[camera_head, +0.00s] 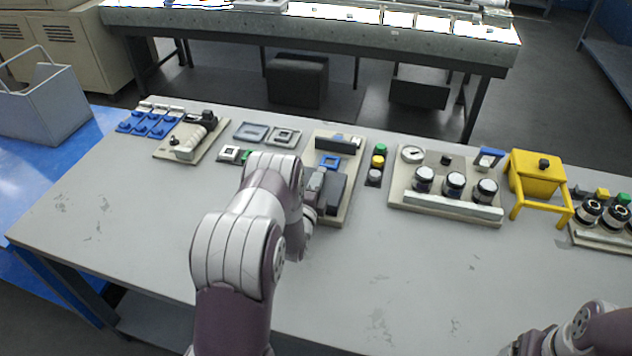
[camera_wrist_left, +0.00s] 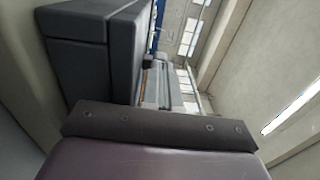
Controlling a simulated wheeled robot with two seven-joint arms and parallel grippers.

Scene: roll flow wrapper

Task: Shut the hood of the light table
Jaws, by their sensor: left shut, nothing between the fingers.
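A pale board (camera_head: 347,208) stands in the middle of the table's back half, with a dark raised bar, a small blue frame (camera_head: 329,162) and dark grey block-like parts. I cannot tell for sure which part is the light table's hood. My left gripper (camera_head: 313,193) is at this board, beside the dark grey box (camera_head: 334,194); it is shut and empty. My left arm hides the board's left side, and contact cannot be made out. Dark grey blocks (camera_wrist_left: 92,50) fill the upper left of the left wrist view, close to the camera. My right gripper is out of view.
Left of the board are blue parts (camera_head: 150,122) and a roller unit (camera_head: 190,139). To its right are stacked buttons (camera_head: 378,162), a board with black-and-white knobs (camera_head: 454,184) and a yellow stand (camera_head: 536,180). The table's front half (camera_head: 430,265) is mostly clear.

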